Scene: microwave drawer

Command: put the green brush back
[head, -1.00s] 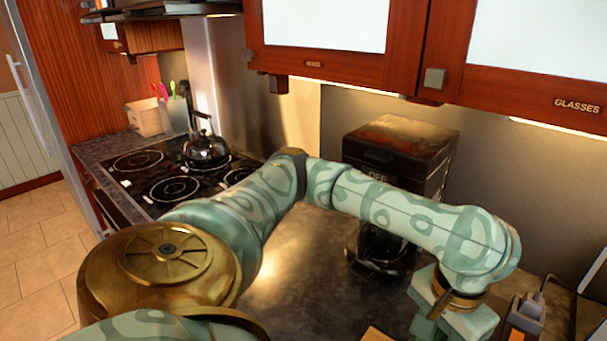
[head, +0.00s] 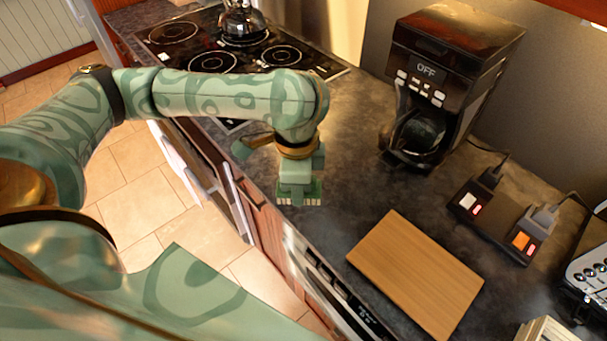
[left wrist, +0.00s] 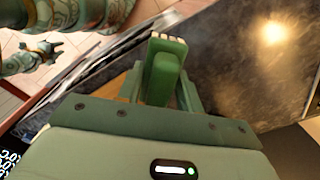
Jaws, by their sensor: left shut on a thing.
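My left gripper (head: 300,190) is above the counter's front edge in the head view, pointing down. It is shut on the green brush (head: 312,187), whose pale bristles show at the fingertips. In the left wrist view the brush (left wrist: 165,72) stands between the fingers of the left gripper (left wrist: 160,85), with its bristle end outward. What looks like my right gripper (left wrist: 42,52) shows small at the upper left of the left wrist view, over the floor; its jaws are unclear. The brush's holder is not in view now.
A wooden board (head: 417,275) lies on the counter to the right of the gripper. A coffee maker (head: 440,85) stands behind, with a power strip (head: 500,220) at the right. The stove (head: 195,45) with a kettle (head: 243,22) is at the back left. Bare counter lies between.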

